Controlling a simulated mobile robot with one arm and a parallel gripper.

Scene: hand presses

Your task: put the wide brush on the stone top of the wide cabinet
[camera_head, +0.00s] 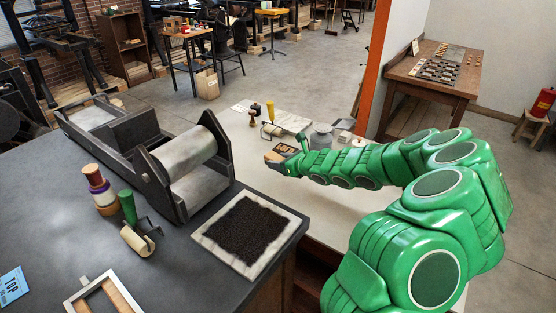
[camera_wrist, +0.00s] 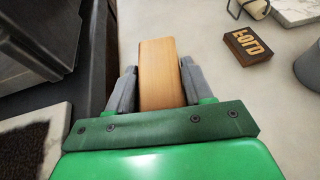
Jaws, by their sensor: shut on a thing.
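My gripper (camera_wrist: 158,85) is shut on a flat tan wooden piece, which looks like the wide brush (camera_wrist: 160,70). The piece sticks out between the two grey fingers; no bristles show. In the head view my gripper (camera_head: 284,158) is at the far end of my green arm, over or near the pale top (camera_head: 325,205), past the dark bench's right edge. A small brown shape is at its tip. The pale top lies under and right of the gripper in the wrist view. I cannot tell the height of the brush above it, or whether it touches.
On the pale top are a lettered block (camera_wrist: 248,46), a marble slab (camera_wrist: 295,10) and a grey can (camera_head: 321,137). Pale surface beside the gripper is clear.

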